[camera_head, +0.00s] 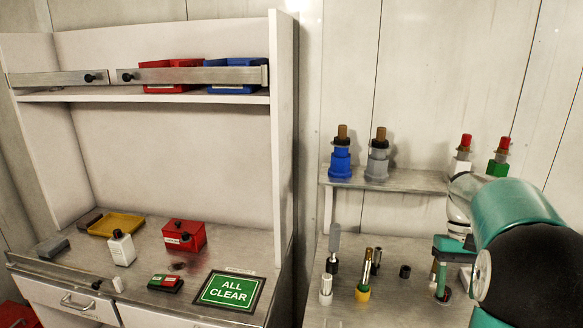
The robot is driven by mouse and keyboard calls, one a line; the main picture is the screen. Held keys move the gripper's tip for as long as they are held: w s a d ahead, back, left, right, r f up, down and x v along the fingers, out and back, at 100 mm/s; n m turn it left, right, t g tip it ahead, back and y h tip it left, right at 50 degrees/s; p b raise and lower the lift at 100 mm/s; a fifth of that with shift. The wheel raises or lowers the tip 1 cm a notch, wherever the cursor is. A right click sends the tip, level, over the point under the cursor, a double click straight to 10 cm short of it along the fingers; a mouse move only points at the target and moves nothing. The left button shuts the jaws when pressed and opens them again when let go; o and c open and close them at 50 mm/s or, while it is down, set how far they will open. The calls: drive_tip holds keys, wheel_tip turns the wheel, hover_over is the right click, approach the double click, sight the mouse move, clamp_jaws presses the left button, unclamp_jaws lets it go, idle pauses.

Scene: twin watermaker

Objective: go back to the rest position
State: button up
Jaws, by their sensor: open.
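My arm comes in from the right edge, with a large teal and black link in front of the right bench. My gripper (453,272) is small and partly hidden behind my arm. It points down over the right part of the right bench (400,300). Its jaws are open, and I see nothing held between them. A dark-based item stands close by the fingers; whether they touch it I cannot tell.
A shelf (408,183) above the bench holds blue (340,158), grey (377,160), red-topped white (461,156) and green (498,160) fittings. Upright tools, including a yellow-based one (363,290), stand left of my gripper. The left desk holds a red box (184,235) and an ALL CLEAR sign (228,291).

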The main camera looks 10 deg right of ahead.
drive_tip(key=s+a+r+n+t+h, duration=0.1)
drive_tip(key=s+a+r+t, duration=0.15)
drive_tip(key=a, duration=0.45)
drive_tip(key=s+a+r+n+t+h, duration=0.1)
drive_tip(key=s+a+r+t, duration=0.15)
drive_tip(key=a, duration=0.45)
drive_tip(key=s+a+f+n+t, duration=0.1)
drive_tip(key=s+a+t, duration=0.3)
drive_tip(key=s+a, duration=0.4)
drive_tip(key=a, duration=0.4)
drive_tip(key=shift+f+t+y, duration=0.3)
drive_tip(key=shift+f+y, duration=0.1)
